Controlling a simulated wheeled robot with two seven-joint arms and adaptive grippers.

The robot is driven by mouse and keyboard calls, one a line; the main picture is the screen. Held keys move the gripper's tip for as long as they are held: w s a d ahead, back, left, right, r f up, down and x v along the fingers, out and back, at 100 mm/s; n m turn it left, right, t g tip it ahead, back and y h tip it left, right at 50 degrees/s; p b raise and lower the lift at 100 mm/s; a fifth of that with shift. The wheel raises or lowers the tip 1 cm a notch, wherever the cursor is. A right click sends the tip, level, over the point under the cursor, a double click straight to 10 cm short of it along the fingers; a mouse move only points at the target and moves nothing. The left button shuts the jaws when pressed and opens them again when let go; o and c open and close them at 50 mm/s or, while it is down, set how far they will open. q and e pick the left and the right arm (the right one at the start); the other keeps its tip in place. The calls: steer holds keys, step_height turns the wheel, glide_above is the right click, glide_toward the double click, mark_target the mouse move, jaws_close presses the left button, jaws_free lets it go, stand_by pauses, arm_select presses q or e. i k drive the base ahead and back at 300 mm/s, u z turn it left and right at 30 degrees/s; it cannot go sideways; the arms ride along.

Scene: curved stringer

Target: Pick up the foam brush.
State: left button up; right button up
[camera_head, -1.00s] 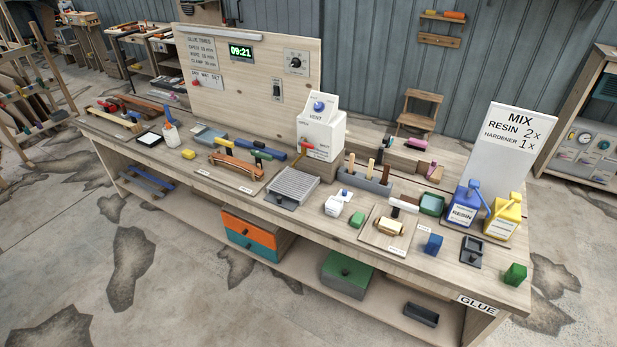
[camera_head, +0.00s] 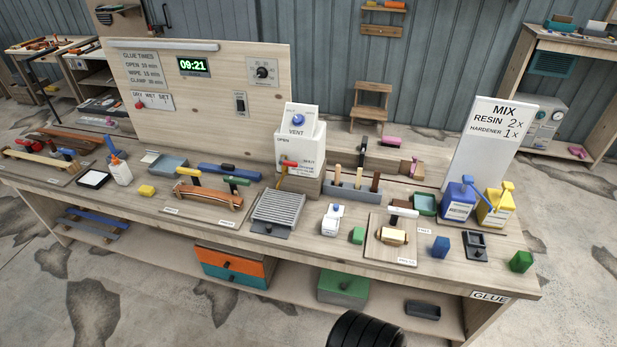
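I cannot tell for certain which thing is the foam brush. A grey holder (camera_head: 341,192) on the workbench has several upright handles in it, some pale wood and one darker. Their lower ends are hidden in the holder. On a wooden board (camera_head: 378,249) to its right lie a beige block-like piece (camera_head: 392,236) and a white bar (camera_head: 404,212) with a dark part below it. Neither of my grippers can be made out. A dark ribbed part, perhaps mine, shows at the bottom edge.
The long workbench is crowded. A white vent box (camera_head: 301,146) stands behind a grey slatted rack (camera_head: 278,207). A blue resin jug (camera_head: 458,203) and a yellow jug (camera_head: 496,206) stand at the right before a white sign (camera_head: 489,150). Open floor lies in front.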

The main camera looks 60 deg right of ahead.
mark_target(337, 168)
steer(key=z, duration=0.2)
steer(key=i, duration=0.75)
steer(key=z, duration=1.2)
steer(key=i, duration=0.65)
steer(key=z, duration=0.75)
